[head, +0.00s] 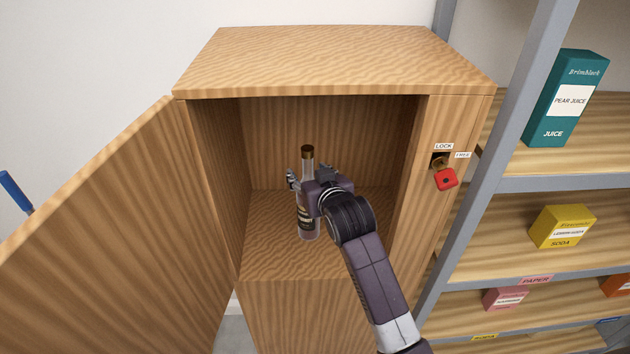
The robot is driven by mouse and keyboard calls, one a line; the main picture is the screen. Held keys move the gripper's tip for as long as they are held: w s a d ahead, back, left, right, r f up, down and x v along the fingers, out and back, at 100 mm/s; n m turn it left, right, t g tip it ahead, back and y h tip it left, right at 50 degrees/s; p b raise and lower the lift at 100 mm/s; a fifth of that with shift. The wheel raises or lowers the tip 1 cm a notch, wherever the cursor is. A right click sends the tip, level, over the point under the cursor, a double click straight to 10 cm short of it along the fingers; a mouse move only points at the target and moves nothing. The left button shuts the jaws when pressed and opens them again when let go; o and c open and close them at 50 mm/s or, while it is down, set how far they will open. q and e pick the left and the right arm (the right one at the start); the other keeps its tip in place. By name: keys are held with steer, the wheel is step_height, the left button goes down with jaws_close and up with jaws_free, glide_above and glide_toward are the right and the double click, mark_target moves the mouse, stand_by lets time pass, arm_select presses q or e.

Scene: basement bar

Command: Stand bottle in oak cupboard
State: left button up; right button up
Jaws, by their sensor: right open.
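The oak cupboard (310,62) stands in the middle of the head view with its door (105,235) swung open to the left. A clear bottle (307,228) with a brown cap and dark label is upright inside, over the cupboard floor. It looks to be standing on the floor, though its contact there is hard to be sure of. My right gripper (302,182) reaches in from the lower right, with its open fingers around the bottle's middle. The gripper body hides part of the bottle. My left gripper is not in view.
A lock (441,162) with a red tag or key sits on the cupboard's right front. A grey-framed shelf (555,182) on the right holds a teal juice carton (566,98) and a yellow soda box (562,228). Cupboard floor is free on both sides of the bottle.

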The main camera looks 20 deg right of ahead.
steer(key=b+v, duration=0.2)
steer(key=v, duration=0.9)
steer(key=shift+s, duration=0.35)
